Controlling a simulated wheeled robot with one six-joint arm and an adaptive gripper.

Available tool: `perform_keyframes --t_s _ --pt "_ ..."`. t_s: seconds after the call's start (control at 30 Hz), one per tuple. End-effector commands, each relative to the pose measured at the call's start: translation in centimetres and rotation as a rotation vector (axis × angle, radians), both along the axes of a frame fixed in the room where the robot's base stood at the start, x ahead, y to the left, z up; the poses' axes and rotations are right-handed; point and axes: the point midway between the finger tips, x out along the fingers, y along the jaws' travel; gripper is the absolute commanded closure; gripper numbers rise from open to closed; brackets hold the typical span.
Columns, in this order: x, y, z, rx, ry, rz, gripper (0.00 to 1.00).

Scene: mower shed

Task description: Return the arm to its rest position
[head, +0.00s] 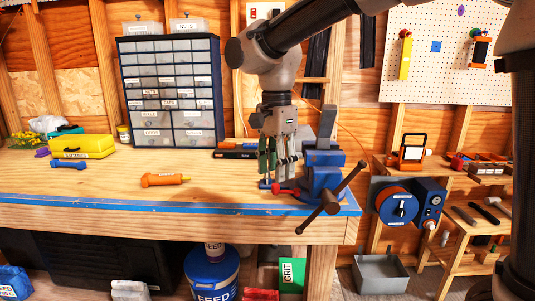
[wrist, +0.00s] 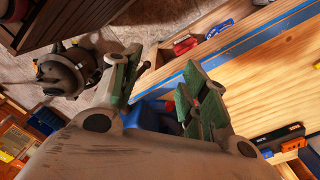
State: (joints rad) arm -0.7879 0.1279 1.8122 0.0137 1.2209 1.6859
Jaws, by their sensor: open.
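My arm reaches in from the upper right in the head view and bends down at its grey elbow or wrist joint. My gripper (head: 280,180) points down over the right end of the workbench (head: 110,190), just left of the blue vise (head: 322,178). In the wrist view, the green-padded fingers of my gripper (wrist: 160,85) stand apart, with nothing seen held between them. Part of the blue vise (wrist: 135,117) shows behind and between the fingers. I cannot tell whether the gripper touches the vise.
An orange screwdriver-like tool (head: 165,179) and a yellow case (head: 82,145) lie on the bench. A blue-and-orange reel (head: 398,207) is at right. The bench's middle is mostly clear.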

Motion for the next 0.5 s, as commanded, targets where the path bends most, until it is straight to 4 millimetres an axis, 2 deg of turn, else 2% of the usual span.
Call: perform_keyframes --t_s 0.17,0.33,0.43,0.5 --pt "-0.2 -0.3 -0.9 0.001 0.003 0.198 0.56" --pt "-1.3 -1.5 -2.4 0.001 0.013 0.479 0.56" --pt "-2.2 -3.7 -2.7 0.011 0.006 0.678 0.56" --pt "-2.9 -6.5 -2.7 0.02 -0.011 0.833 0.56"
